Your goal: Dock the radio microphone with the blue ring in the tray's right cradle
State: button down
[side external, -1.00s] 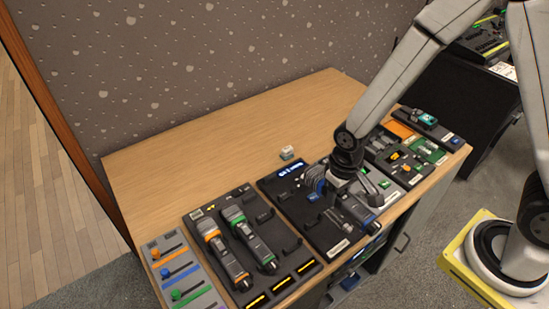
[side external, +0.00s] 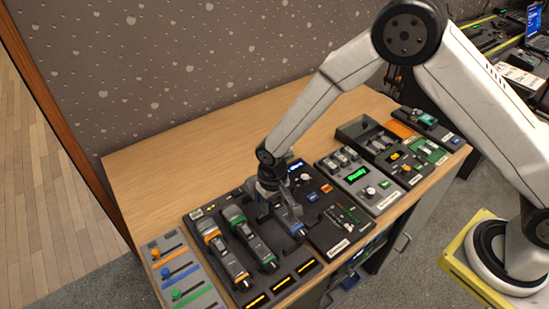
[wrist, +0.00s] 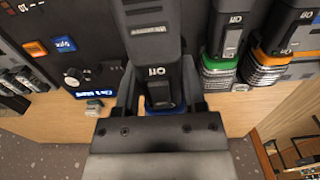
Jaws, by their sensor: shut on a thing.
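My gripper (side external: 272,198) is shut on the radio microphone with the blue ring (side external: 291,216). The microphone is dark grey and lies lengthwise over the right cradle of the black tray (side external: 206,217); I cannot tell whether it touches the cradle. In the wrist view the microphone body (wrist: 151,45) runs between the jaws, and its blue ring shows close to my gripper (wrist: 160,95). The cradle is mostly hidden under the microphone and gripper. The microphones with the orange ring (side external: 222,252) and green ring (side external: 249,238) lie in the tray's left and middle cradles.
A black panel (side external: 338,232) with blue and orange buttons sits right beside the tray. A fader panel (side external: 183,280) stands at its left. More small panels (side external: 372,188) line the right. The wooden table (side external: 190,165) is clear behind.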

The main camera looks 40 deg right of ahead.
aim_at(272, 226)
jog(key=shift+w+a+f, duration=0.1)
jog(key=shift+w+a, duration=0.05)
jog(key=shift+a, duration=0.05)
jog(key=shift+f, duration=0.2)
jog(key=shift+f, duration=2.45)
jog(key=shift+f, duration=0.55)
dwell(0.3)
jog(key=shift+c, duration=0.4)
grip_release()
jog(key=c, duration=0.4)
